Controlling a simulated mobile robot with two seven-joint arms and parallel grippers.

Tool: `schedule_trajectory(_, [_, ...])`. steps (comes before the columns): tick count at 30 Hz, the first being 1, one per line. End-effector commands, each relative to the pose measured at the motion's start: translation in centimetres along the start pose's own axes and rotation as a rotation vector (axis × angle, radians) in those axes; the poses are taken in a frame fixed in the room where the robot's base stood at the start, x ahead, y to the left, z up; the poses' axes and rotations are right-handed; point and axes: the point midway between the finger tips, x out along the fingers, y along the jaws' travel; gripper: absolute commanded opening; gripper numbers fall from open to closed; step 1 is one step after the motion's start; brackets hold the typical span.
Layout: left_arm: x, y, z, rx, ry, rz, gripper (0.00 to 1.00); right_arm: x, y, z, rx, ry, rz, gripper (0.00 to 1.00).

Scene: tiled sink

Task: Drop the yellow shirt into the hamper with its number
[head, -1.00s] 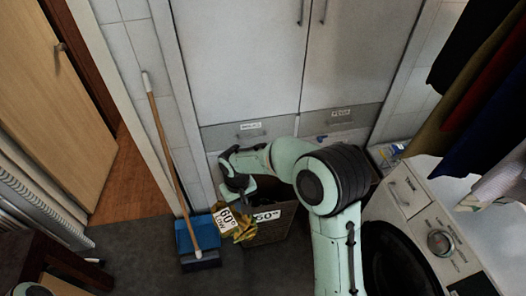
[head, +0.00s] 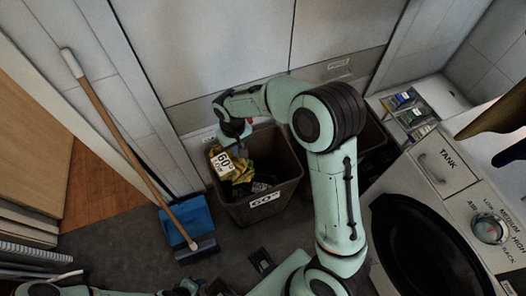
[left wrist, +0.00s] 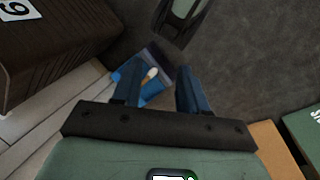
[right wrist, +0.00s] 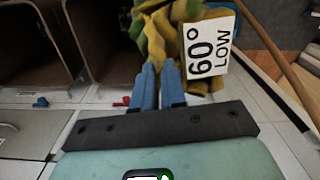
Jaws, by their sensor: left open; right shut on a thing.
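The yellow shirt (head: 241,172), with green patches and a white tag reading "60° LOW", hangs from my right gripper (head: 238,131). In the right wrist view, the shirt (right wrist: 153,35) is held between the blue fingers of that gripper (right wrist: 160,76). In the head view it overlaps the left part of the brown hamper (head: 285,192) labelled "60". I cannot tell whether all of it is inside the rim. Dark cloth lies inside this hamper. My left gripper (left wrist: 158,92) is open and empty in the left wrist view, above the floor.
A second brown hamper (head: 374,136) stands behind my right arm, its label hidden. A blue dustpan (head: 186,222) and a wooden-handled broom (head: 130,142) are at left. A washing machine (head: 445,200) stands at right. Cabinet doors (head: 225,50) rise behind the hampers.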

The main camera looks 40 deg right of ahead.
Motion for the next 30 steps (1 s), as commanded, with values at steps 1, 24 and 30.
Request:
schedule_trajectory(1, [2.0,-0.8,-0.1,-0.002,0.012,-0.002,0.43,2.0,0.9,0.0,0.022,0.0,0.0,0.0])
schedule_trajectory(24, [14.8,-4.9,-6.7,-0.016,0.191,-0.006,0.43,13.3,11.5,-2.8,0.253,0.001,-0.001,0.0])
schedule_trajectory(30, [15.2,-5.2,-7.1,-0.018,0.202,-0.008,0.43,13.7,11.7,-2.9,0.258,0.002,-0.002,0.0])
